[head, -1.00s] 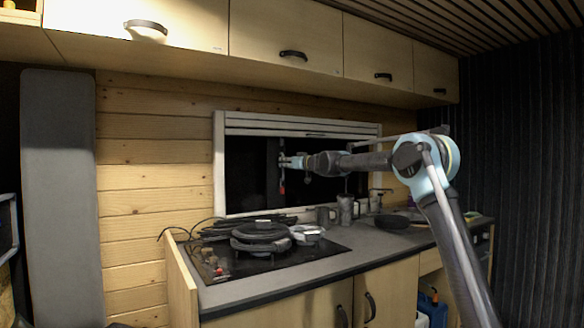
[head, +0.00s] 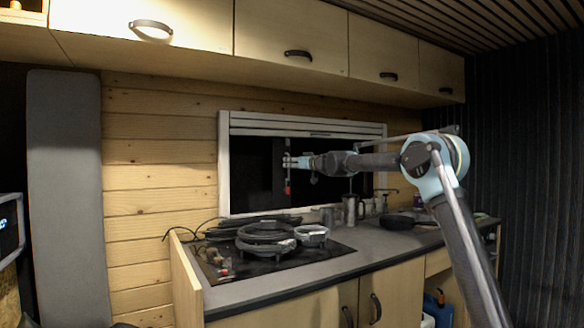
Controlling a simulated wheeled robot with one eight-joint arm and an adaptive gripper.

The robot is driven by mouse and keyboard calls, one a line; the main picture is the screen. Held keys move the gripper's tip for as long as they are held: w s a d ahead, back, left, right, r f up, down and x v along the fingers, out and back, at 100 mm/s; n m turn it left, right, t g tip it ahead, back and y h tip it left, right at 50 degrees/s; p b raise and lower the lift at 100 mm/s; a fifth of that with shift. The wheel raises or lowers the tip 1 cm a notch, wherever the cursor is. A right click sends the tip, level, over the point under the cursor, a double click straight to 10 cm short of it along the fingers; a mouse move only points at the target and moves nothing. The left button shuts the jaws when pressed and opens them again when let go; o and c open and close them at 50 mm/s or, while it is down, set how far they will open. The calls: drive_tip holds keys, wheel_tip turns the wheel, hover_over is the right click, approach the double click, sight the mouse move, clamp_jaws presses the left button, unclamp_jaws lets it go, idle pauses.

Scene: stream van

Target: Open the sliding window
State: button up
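The sliding window (head: 250,170) is set in the wooden wall behind the counter, with a white frame (head: 224,165) and dark panes. A dark vertical bar with a small red part (head: 287,188) stands near the middle of the window. My gripper (head: 288,162) is in front of this bar, just above the red part, with its fingers pointing left. The fingers look small, and I cannot tell whether they touch the bar or hold anything.
A dark cooktop (head: 285,262) with pans (head: 265,238) lies below the window. A metal mug (head: 350,209) and a black pan (head: 396,221) stand on the counter (head: 385,240). Overhead cabinets (head: 290,38) hang above. A grey panel (head: 65,190) is at the left.

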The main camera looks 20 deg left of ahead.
drive_tip(key=v, duration=1.1)
drive_tip(key=shift+d, duration=0.35)
drive_tip(key=s+d+f+m+g+h, duration=0.1)
drive_tip(key=s+d+f+h, duration=0.1)
drive_tip(key=s+d+f, duration=0.55)
drive_tip(key=s+d+f+g+h, duration=0.15)
drive_tip(key=s+d, duration=0.25)
drive_tip(key=d, duration=0.6)
drive_tip(key=s+d+f+m+h, duration=0.1)
drive_tip(key=s+d+f+h, duration=0.1)
drive_tip(key=s+d+f, duration=0.5)
drive_tip(key=s+d+f+m+g+h, duration=0.3)
drive_tip(key=s+d+f+m+h, duration=0.7)
drive_tip(key=s+d+f, duration=2.1)
drive_tip(key=d, duration=0.3)
drive_tip(key=shift+d, duration=0.25)
drive_tip(key=shift+g+h, duration=0.25)
